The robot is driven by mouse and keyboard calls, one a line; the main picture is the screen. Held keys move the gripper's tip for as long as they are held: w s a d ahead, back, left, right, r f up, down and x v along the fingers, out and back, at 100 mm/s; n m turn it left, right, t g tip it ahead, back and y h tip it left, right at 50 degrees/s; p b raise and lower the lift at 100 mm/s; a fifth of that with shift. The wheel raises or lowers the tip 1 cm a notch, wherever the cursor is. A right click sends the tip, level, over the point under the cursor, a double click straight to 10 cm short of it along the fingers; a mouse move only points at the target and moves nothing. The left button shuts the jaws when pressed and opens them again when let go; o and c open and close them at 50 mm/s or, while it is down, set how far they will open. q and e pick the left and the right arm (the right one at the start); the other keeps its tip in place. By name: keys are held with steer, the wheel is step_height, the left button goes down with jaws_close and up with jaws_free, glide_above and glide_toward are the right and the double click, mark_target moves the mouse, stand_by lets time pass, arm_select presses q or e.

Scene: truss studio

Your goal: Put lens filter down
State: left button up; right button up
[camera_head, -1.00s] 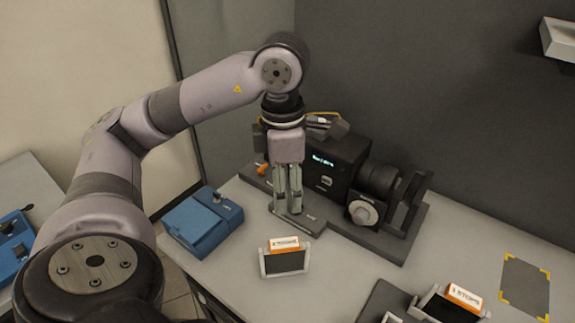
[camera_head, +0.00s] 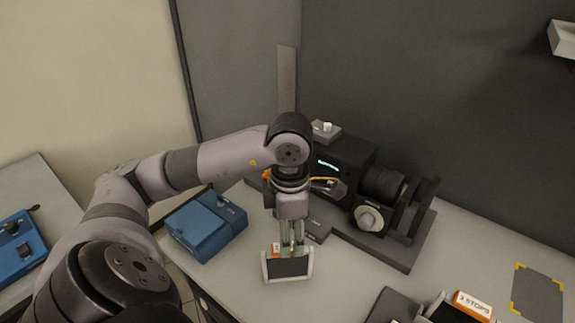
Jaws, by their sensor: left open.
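A lens filter (camera_head: 287,268), a dark panel in a pale frame with an orange and white label, stands on the grey table near its front edge. My left gripper (camera_head: 292,248) points down at the filter's top edge, its two fingers apart and in front of part of the label. I cannot tell whether the fingers touch the filter. A second filter (camera_head: 445,312) labelled "3 STOPS" is at the lower right, cut off by the picture edge. My right gripper is not in view.
A black camera-like device (camera_head: 345,165) on a dark base plate stands behind the gripper. A blue box (camera_head: 207,225) is to the left. A dark rectangle with yellow corner marks (camera_head: 538,292) lies at the right. The table (camera_head: 350,278) is bare between the two filters.

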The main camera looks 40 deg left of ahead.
arm_select(q)
steer(key=p, duration=0.2)
glide_above(288, 264)
step_height(288, 264, down, 4)
steer(key=shift+a+f, duration=0.1)
steer(key=shift+f, duration=0.5)
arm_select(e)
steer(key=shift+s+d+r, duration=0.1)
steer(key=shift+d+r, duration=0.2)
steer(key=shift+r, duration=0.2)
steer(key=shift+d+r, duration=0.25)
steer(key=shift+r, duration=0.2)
arm_select(q)
steer(key=c, duration=0.6)
jaws_close()
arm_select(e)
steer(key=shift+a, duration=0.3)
arm_select(q)
steer(key=shift+w, duration=0.1)
